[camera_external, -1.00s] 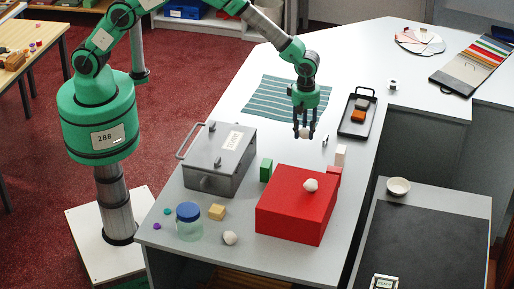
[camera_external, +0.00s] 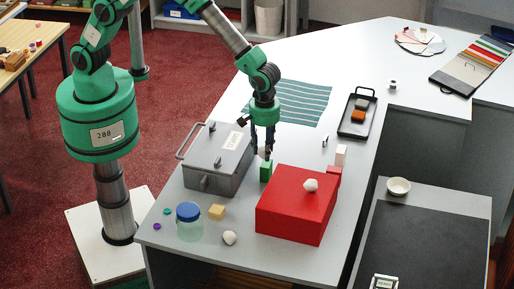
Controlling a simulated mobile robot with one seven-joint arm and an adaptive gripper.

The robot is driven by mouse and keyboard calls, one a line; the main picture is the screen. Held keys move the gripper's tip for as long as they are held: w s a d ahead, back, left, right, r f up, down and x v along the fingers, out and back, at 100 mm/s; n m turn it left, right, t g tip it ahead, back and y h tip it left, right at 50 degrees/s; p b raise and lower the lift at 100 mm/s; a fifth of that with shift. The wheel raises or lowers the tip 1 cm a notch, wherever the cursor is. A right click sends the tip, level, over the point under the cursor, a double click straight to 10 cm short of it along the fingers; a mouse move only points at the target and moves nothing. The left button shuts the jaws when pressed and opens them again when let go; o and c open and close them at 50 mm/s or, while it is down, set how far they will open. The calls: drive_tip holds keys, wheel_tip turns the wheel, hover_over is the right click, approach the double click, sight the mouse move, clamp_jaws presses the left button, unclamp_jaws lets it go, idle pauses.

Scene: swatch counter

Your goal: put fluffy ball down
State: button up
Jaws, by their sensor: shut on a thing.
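My gripper (camera_external: 263,150) is shut on a small pale fluffy ball (camera_external: 264,154), partly hidden between the fingers. It is close to the green block (camera_external: 266,171), between the grey metal box and the red box; I cannot tell how high the ball is above the counter. A similar white ball (camera_external: 311,185) rests on top of the red box (camera_external: 290,222). Another whitish ball (camera_external: 230,238) lies on the counter near its front edge.
A grey lidded box (camera_external: 214,165) is left of my gripper. A striped cloth (camera_external: 300,100) and black tray (camera_external: 352,128) lie behind.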

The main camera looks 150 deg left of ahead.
drive_tip(key=w+d+r+m, duration=0.1)
drive_tip(key=d+m, duration=0.1)
drive_tip(key=d, duration=0.5)
drive_tip(key=shift+r+m, duration=0.25)
drive_tip(key=shift+m, duration=0.05)
drive_tip(key=shift+w, duration=0.15)
drive_tip(key=p, duration=0.3)
hover_over(288, 192)
drive_tip(key=shift+f, duration=0.75)
drive_tip(key=shift+f, duration=0.1)
drive_tip(key=shift+f+p, duration=0.5)
drive_tip(key=shift+f, duration=1.15)
drive_tip(key=shift+f, duration=0.15)
